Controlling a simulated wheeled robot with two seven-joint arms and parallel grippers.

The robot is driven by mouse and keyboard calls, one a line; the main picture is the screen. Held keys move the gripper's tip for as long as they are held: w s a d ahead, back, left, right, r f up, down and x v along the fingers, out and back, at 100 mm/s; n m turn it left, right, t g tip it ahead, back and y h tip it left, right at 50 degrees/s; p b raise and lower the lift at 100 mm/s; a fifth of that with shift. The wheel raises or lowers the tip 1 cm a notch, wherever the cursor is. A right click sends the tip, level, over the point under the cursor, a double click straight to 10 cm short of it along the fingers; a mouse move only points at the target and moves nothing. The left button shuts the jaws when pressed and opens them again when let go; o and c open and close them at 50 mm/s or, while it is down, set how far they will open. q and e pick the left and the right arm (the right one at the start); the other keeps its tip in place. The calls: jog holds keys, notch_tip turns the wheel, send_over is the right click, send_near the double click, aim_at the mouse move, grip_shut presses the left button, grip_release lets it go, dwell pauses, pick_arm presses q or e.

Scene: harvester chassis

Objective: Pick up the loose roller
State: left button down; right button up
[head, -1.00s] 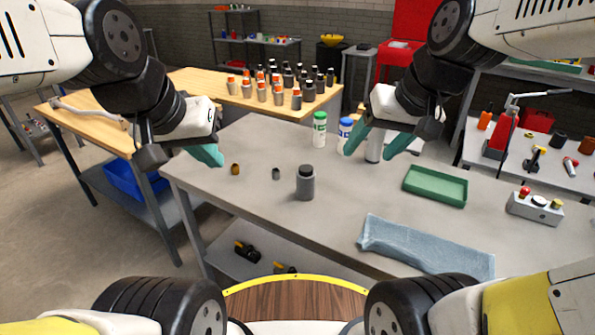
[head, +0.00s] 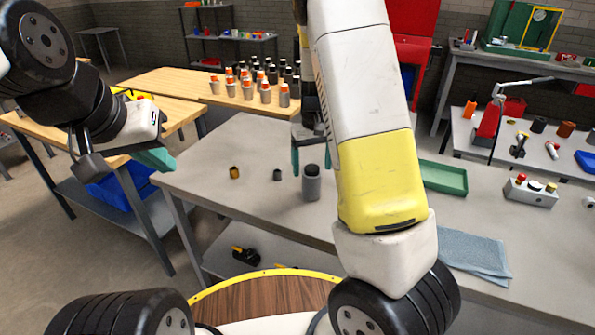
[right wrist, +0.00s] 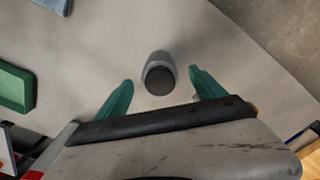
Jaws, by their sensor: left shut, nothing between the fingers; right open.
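The loose roller, a grey cylinder with a dark top (head: 311,186), stands upright on the grey table. My right gripper (head: 311,158) is open, its green fingers pointing down around or just above the roller's top. In the right wrist view the roller (right wrist: 160,65) shows in the gap between the two open fingertips (right wrist: 161,77), with space on both sides and no visible contact. My left gripper (head: 167,161) is shut and empty, off the table's left edge. My right arm hides part of the table behind it.
A small brass ring (head: 235,172) and a small grey piece (head: 277,175) lie left of the roller. A green tray (head: 444,178), a blue cloth (head: 475,253) and a button box (head: 530,191) are to the right. Several orange-topped cylinders (head: 247,90) stand on the wooden bench behind.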

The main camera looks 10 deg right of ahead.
aim_at(311, 181)
jog(key=f, duration=0.7)
jog(key=shift+w, duration=0.2)
grip_shut()
